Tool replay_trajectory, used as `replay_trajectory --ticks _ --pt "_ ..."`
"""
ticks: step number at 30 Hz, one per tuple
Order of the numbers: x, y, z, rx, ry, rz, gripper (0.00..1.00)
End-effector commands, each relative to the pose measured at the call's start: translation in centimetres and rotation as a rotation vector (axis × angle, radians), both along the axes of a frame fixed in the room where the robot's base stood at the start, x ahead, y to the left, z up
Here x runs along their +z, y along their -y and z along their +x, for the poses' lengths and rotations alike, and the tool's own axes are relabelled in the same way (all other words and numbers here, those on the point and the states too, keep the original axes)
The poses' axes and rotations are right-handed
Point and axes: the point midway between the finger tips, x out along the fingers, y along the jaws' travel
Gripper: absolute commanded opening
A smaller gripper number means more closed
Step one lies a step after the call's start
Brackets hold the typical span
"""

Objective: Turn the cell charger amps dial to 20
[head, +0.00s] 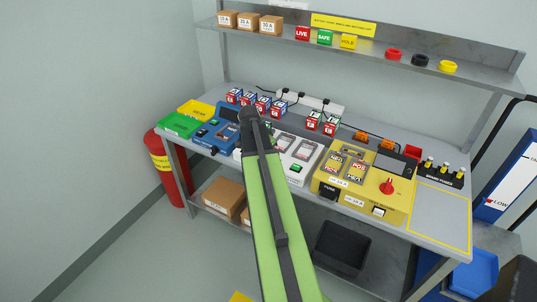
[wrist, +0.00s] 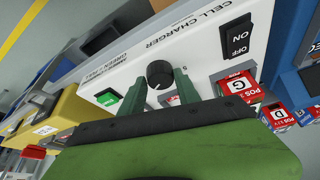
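The cell charger is a white unit; it shows in the wrist view (wrist: 205,50) and in the head view (head: 310,138), partly behind my green arm. Its amps dial (wrist: 159,74) is a round black knob in the middle of the wrist view. A small "5" is printed to its right; the other scale marks and the pointer cannot be read. My gripper (wrist: 162,86) is open, with one green finger on each side of the knob's near edge. I cannot tell whether the fingers touch it. In the head view my arm hides the gripper and dial.
The charger has an OFF/ON switch (wrist: 240,38) and a green button (wrist: 107,97). A yellow unit with a red knob (head: 387,187) stands right; a blue unit (head: 222,130) stands left.

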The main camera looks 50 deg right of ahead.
Motion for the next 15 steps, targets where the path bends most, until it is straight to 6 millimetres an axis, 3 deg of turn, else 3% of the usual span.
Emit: replay_trajectory --ticks 1,4,15 --pt "-0.02 0.03 -0.14 -0.002 -0.002 0.000 0.44" --pt "-0.01 0.01 -0.08 0.000 -0.001 0.000 0.57" --pt "0.36 -0.10 0.04 0.002 0.001 0.000 0.58"
